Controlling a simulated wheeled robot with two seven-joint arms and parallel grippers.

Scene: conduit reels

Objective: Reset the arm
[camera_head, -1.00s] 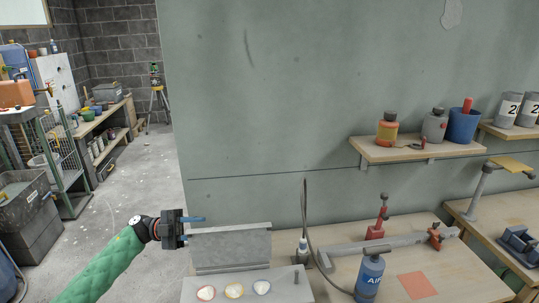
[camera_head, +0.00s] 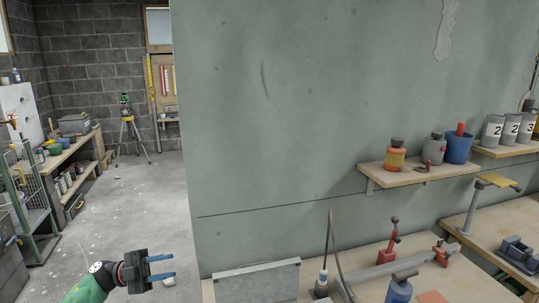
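My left arm, in a green sleeve, comes in at the bottom left. Its gripper (camera_head: 160,268) points right, with two blue fingers held apart and nothing between them. It hangs in front of the concrete floor, left of the grey metal box (camera_head: 257,283) on the workbench, and apart from it. My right gripper is out of view.
The wooden workbench (camera_head: 362,262) carries a blue air bottle (camera_head: 399,291) and a red-handled clamp tool (camera_head: 391,240). A wall shelf (camera_head: 413,176) holds bottles and a blue cup. A wire cage trolley (camera_head: 33,208) stands left. Floor (camera_head: 140,200) between is open.

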